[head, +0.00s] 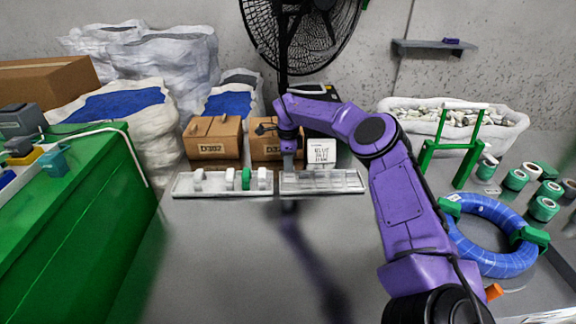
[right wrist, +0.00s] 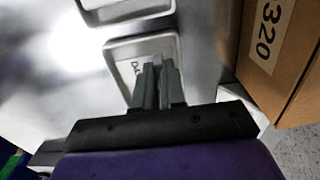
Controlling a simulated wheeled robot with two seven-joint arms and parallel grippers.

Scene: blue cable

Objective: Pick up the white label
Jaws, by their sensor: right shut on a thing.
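My right gripper (head: 289,168) points down at the left end of the right-hand clear tray (head: 345,182). In the right wrist view its grey fingers (right wrist: 158,88) are close together inside a pale-rimmed compartment (right wrist: 112,52). They are shut on a white label (right wrist: 137,68) with dark lettering, partly hidden by the fingers. A white card (head: 320,152) with printed text stands just right of the gripper in the head view, in front of a black device. My left gripper is not in view.
Another tray (head: 212,186) with white and green pieces lies to the left. Cardboard boxes (head: 212,138) stand behind it. A blue cable coil (head: 500,232), green stand (head: 462,150) and several tape rolls (head: 543,208) are at the right. The front table (head: 225,265) is clear.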

